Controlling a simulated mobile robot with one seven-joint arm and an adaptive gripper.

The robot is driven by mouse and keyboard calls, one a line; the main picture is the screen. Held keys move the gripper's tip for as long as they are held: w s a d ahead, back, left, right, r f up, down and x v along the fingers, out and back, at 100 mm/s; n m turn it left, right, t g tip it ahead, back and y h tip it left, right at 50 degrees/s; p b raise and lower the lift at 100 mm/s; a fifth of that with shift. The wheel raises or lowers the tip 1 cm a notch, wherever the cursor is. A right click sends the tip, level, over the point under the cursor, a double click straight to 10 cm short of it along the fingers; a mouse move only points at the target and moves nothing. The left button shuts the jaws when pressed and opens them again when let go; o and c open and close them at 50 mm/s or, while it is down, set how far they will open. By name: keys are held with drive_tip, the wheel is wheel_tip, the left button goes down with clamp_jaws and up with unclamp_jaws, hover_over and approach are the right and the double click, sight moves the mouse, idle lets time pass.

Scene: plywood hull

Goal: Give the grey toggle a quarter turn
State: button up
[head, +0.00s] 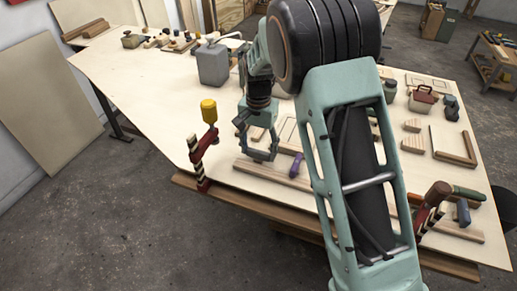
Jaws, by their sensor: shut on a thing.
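My gripper (261,155) is pale green and points down at the front part of the plywood workbench (160,100), close to a long wooden strip (270,176). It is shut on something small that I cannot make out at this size. I cannot pick out the grey toggle; the gripper and arm may hide it. My forearm covers much of the bench right of the gripper.
A red clamp with a yellow handle (208,112) stands at the bench's front edge, left of the gripper. A purple item (296,165) lies close on its right. A grey can (212,65) stands behind. Wooden pieces (456,145) and another red clamp (432,208) are at right.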

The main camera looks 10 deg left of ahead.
sight(259, 151)
drive_tip(key=o, duration=1.2)
drive_tip(key=shift+c, duration=0.2)
wheel_tip(259, 151, up, 12)
drive_tip(key=shift+r, duration=0.1)
